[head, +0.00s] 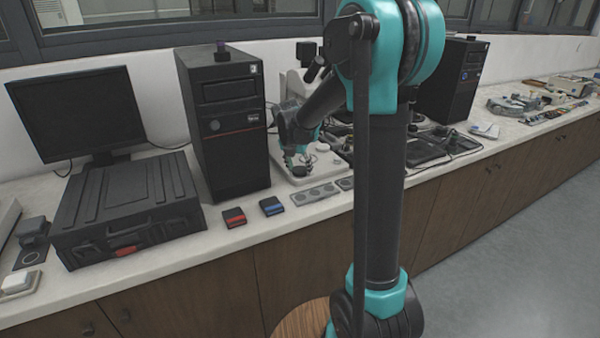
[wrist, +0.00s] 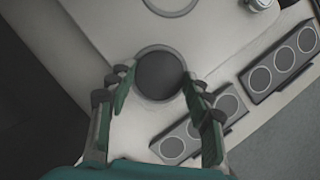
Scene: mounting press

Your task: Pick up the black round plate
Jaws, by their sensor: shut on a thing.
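The black round plate (wrist: 160,75) shows in the wrist view as a dark disc between the tips of my gripper (wrist: 157,84). My two fingers close on it from its left and right sides. A light grey ring surrounds the disc, on or just above the pale press base (wrist: 110,25); I cannot tell whether the plate is lifted clear of it. In the head view my gripper (head: 301,165) points down over the press base (head: 318,165), and the plate is too small to make out clearly there.
Grey strips with round recesses (head: 315,194) lie in front of the press base. A red-marked block (head: 234,217) and a blue-marked block (head: 271,206) lie to their left. A black computer tower (head: 225,125) stands left of my gripper, and a black case (head: 130,205) lies farther left.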

